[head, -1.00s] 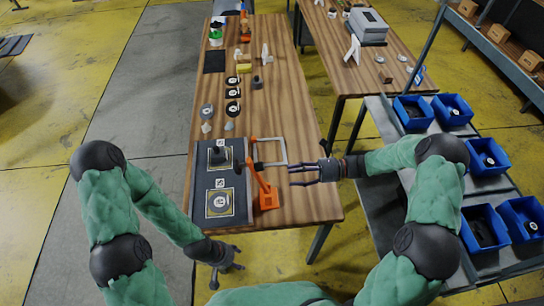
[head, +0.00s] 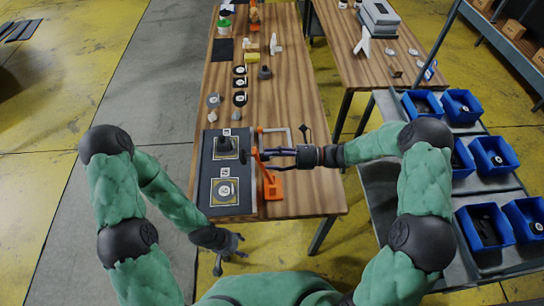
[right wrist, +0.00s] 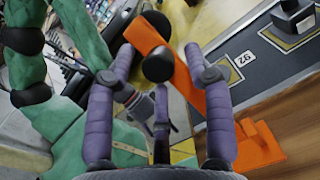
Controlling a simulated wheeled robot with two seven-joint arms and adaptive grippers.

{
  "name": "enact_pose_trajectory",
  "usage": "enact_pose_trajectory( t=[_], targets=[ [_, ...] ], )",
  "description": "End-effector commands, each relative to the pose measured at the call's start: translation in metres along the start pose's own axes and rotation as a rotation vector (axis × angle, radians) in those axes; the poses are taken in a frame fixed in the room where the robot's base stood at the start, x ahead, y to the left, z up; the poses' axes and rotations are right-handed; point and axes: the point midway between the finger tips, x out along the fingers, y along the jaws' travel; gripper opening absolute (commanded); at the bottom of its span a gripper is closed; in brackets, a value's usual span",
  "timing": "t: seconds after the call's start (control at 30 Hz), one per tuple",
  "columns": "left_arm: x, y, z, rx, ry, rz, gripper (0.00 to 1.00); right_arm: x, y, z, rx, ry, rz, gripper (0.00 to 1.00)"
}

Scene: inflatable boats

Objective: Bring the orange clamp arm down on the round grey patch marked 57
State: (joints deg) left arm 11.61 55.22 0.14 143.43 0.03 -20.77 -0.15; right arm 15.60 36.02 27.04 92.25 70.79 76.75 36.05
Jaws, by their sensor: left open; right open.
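The orange clamp (head: 270,187) stands at the right edge of a dark mat (head: 208,170), its arm raised. In the right wrist view the orange arm (right wrist: 183,80), with a black round pad, lies between my open fingers; contact is unclear. My right gripper (head: 266,154) is open, at the arm's upper part. A round grey patch (head: 224,190) lies in the mat's near square, its number too small to read in the head view. The far square holds a black upright piece (head: 226,145). My left gripper (head: 232,249) is open, off the table's near-left edge.
A second grey-handled clamp (head: 283,131) stands just behind my right gripper. Round pieces (head: 240,83) and small parts lie farther back on the table. Blue bins (head: 490,155) stand on a rack at the right. The table's near-right part is clear.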

Motion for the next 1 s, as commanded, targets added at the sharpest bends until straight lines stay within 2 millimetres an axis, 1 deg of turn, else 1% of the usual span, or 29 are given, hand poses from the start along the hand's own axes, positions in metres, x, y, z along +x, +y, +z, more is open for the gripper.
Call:
enact_pose_trajectory(
  t=[0.3, 0.33, 0.37, 0.4, 0.5, 0.77, 0.87, 1.0],
  targets=[
    [0.000, 0.000, 0.000, 0.000, 0.000, 0.000, 0.56, 0.003, 0.000, 0.000, 0.000, 0.000, 0.000, 0.52],
    [0.000, 0.000, 0.000, 0.000, 0.000, 0.000, 0.56, 0.003, 0.000, 0.000, 0.000, 0.000, 0.000, 0.47],
    [0.000, 0.000, 0.000, 0.000, 0.000, 0.000, 0.56, 0.003, 0.000, 0.000, 0.000, 0.000, 0.000, 0.38],
    [0.000, 0.000, 0.000, 0.000, 0.000, 0.000, 0.56, 0.003, 0.000, 0.000, 0.000, 0.000, 0.000, 0.27],
    [0.000, 0.000, 0.000, 0.000, 0.000, 0.000, 0.56, 0.003, 0.000, 0.000, 0.000, 0.001, -0.001, 0.00],
    [-0.001, 0.000, 0.000, 0.000, 0.000, 0.000, 0.56, 0.003, 0.000, -0.001, 0.000, 0.007, -0.002, 0.00],
    [-0.004, 0.002, 0.000, 0.000, 0.000, 0.000, 0.56, 0.006, 0.000, 0.000, -0.001, 0.024, -0.006, 0.00],
    [-0.013, 0.005, 0.001, 0.000, 0.000, 0.000, 0.56, 0.016, 0.002, 0.002, -0.004, 0.075, -0.016, 0.00]
  ],
)
